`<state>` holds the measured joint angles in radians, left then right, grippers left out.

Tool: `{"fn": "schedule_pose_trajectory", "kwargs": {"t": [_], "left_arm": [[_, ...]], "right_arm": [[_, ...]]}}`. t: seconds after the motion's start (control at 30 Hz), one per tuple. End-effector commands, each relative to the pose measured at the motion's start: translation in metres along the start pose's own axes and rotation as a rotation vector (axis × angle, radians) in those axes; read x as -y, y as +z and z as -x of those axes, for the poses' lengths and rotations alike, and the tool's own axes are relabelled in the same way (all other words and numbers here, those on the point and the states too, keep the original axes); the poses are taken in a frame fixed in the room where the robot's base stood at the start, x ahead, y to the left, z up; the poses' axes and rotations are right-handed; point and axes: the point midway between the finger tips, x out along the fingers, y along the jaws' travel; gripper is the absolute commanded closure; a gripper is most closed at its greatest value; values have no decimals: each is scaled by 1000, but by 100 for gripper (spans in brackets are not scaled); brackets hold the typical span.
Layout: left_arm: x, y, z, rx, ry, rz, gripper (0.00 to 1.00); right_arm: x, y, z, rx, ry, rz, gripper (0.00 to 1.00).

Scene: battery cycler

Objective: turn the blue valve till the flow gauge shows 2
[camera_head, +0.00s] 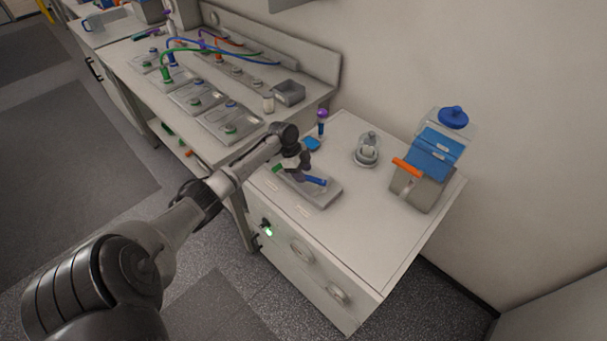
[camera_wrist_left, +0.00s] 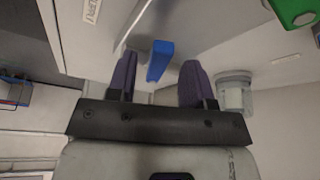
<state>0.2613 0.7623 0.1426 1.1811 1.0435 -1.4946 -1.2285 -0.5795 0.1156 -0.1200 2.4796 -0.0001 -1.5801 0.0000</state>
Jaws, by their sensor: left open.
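The blue valve (camera_head: 316,181) has a bar-shaped handle on a grey block (camera_head: 322,197) on the white cabinet's top. In the left wrist view the blue handle (camera_wrist_left: 160,58) shows between my two fingers, with space visible on both sides. My left gripper (camera_head: 303,168) is open at the blue handle; it also shows in the left wrist view (camera_wrist_left: 158,76). I cannot tell whether a finger touches the handle. Two round gauges, an upper one (camera_head: 302,250) and a lower one (camera_head: 337,293), sit on the cabinet front. Their readings are too small to tell. My right gripper is out of view.
A green handle (camera_wrist_left: 297,10) is at the upper right of the wrist view. A glass-domed item (camera_head: 367,149) and a grey box with a blue panel and an orange handle (camera_head: 408,168) stand on the cabinet. A purple-topped item (camera_head: 322,115) stands behind. The cabinet's front right is clear.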

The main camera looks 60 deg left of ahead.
Motion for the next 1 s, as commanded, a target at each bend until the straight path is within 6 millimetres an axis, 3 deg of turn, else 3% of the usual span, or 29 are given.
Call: {"fn": "schedule_pose_trajectory", "kwargs": {"t": [0.47,1.0], "left_arm": [[0,0,-10,0,1,0,53],[0,0,-9,0,1,1,100]], "right_arm": [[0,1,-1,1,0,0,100],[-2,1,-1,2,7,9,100]]}}
